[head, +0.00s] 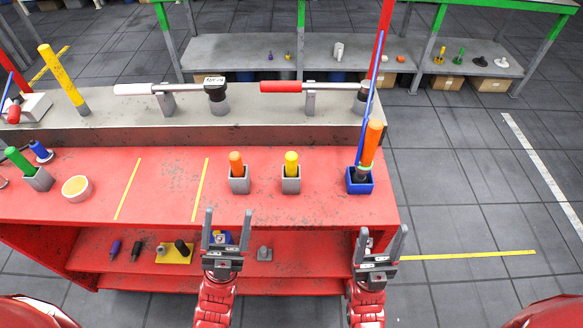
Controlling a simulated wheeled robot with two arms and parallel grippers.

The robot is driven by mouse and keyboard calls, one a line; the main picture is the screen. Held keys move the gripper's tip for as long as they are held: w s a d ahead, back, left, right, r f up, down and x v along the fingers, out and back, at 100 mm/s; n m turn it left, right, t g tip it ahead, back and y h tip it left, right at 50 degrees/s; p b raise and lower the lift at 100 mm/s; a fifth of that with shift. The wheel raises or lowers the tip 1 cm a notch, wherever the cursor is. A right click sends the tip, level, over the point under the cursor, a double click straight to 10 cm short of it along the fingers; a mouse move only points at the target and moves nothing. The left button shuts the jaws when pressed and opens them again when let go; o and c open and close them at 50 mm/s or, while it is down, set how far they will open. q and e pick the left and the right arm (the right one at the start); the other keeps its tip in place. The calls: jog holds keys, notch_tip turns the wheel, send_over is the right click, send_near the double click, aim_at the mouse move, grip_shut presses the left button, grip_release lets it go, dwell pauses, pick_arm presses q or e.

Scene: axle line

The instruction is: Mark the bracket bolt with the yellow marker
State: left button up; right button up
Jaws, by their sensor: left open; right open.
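The yellow marker (291,163) stands upright in a grey square holder (291,186) on the red bench top. My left gripper (228,214) is open and empty at the bench's front edge, left of and nearer than the yellow marker. My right gripper (382,230) is open and empty by the bench's front right corner. An orange marker (236,163) stands in a similar holder to the left. I cannot tell which part is the bracket bolt.
A blue box (360,187) holding an orange cylinder (372,142) stands at the bench's right end. A round tub (76,188) sits left. The red top's middle is clear.

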pick_arm(q)
jog(key=w+d+f+m+g, duration=0.4)
jog(key=w+d+m+g, duration=0.1)
jog(key=d+m+g, duration=0.25)
jog(key=m+y+p, duration=0.2)
jog(key=m+y, duration=1.1)
jog(key=m, duration=0.4)
send_near(294, 153)
jog(key=w+b, duration=0.1)
jog(key=b, duration=0.1)
jog(key=w+f+g+b, duration=0.1)
jog(key=w, duration=0.1)
jog(key=shift+a+f+b, duration=0.15)
jog(key=shift+a+b, duration=0.1)
jog(key=shift+b, duration=0.1)
jog(key=p+x, duration=0.1)
jog(key=x, duration=0.2)
jog(key=shift+w+p, duration=0.3)
jog(key=shift+w, duration=0.1)
jog(key=shift+d+p+x, duration=0.2)
jog(key=shift+p+x, duration=0.3)
jog(key=shift+x, duration=0.8)
jog(key=shift+d+p+x, duration=0.2)
jog(key=shift+p+x, duration=0.3)
jog(key=shift+x, duration=0.85)
jog(key=shift+w+d+f, duration=0.1)
jog(key=shift+w, duration=0.15)
